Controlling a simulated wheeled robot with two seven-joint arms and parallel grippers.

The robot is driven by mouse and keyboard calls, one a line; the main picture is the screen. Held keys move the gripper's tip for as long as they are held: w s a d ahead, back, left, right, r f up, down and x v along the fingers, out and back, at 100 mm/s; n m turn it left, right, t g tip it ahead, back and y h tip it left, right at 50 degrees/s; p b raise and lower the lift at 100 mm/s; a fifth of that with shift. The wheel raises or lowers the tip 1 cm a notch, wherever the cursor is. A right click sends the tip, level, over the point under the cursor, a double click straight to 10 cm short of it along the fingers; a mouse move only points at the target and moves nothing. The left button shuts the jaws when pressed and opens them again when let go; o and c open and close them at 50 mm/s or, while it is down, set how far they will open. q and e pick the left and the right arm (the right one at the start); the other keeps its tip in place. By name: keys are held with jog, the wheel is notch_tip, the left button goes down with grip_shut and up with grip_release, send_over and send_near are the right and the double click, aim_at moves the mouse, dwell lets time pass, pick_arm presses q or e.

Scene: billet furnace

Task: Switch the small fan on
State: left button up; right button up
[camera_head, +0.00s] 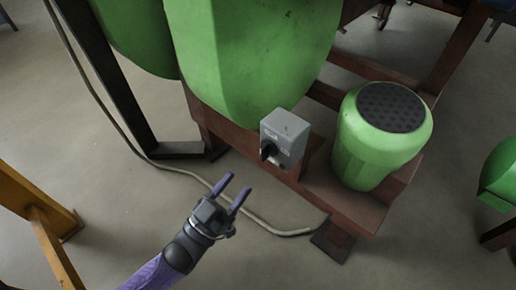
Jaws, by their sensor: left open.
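A grey switch box (286,134) is mounted on the brown steel frame beside the large green housing. A black rotary knob (268,150) sits on its front left face. The small green fan (372,150), a rounded unit with a dark perforated top, stands on the frame to the right of the box. My left gripper (233,189) is open and empty. It is below and left of the knob, apart from it, with its purple fingers pointing up toward the box. My right gripper is not in view.
The large green housing (245,55) rises behind the switch box. The brown frame (342,200) runs below the fan. A pale cable (262,222) lies on the floor. A yellow stand (45,225) is at the left. Grey floor around my gripper is mostly clear.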

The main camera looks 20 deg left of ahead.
aim_at(261, 156)
pick_arm(q)
jog(key=b+x, duration=0.1)
jog(key=x, duration=0.6)
jog(key=shift+d+f+b, duration=0.1)
jog(key=shift+f+b, duration=0.05)
jog(key=shift+b, duration=0.25)
jog(key=shift+w+d+r, duration=0.1)
jog(key=shift+w+r, duration=0.15)
jog(key=shift+w, duration=0.05)
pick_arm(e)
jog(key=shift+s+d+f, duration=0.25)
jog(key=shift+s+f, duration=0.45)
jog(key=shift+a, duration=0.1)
pick_arm(q)
jog(key=shift+c, duration=1.4)
grip_shut()
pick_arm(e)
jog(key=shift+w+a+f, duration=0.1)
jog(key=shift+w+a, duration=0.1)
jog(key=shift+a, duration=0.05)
